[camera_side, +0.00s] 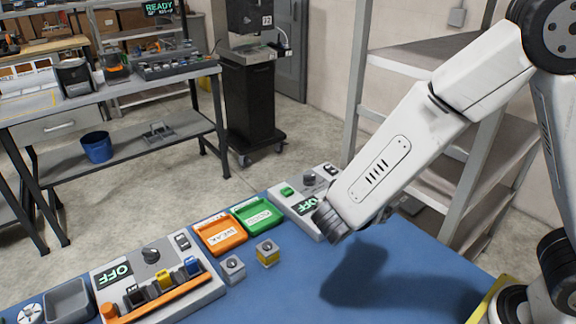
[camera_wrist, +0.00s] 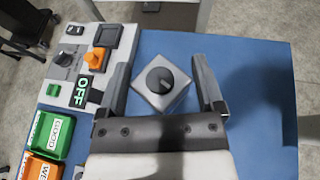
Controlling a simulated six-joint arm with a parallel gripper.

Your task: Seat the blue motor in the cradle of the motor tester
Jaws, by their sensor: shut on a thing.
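My gripper (camera_wrist: 164,80) has its two fingers on either side of a grey-topped, square motor-like block (camera_wrist: 152,99) with a dark round cap. The block looks turned cornerwise between the fingers. No blue shows on it, and its sides are mostly hidden, so I cannot tell its colour. In the side view my fingertips and the block are hidden behind my arm. The motor tester (camera_side: 283,204) shows OFF and also shows in the wrist view (camera_wrist: 70,79). Its dark, slotted part beside an orange piece (camera_wrist: 95,57) may be the cradle (camera_wrist: 107,36).
A green tray (camera_side: 254,212) and an orange tray (camera_side: 222,234) lie left of the tester. A grey block (camera_side: 232,268) and a yellow-sided block (camera_side: 267,253) stand before them. A second panel (camera_side: 150,275) holds black, yellow and blue pieces (camera_side: 192,266). The blue mat at right is clear.

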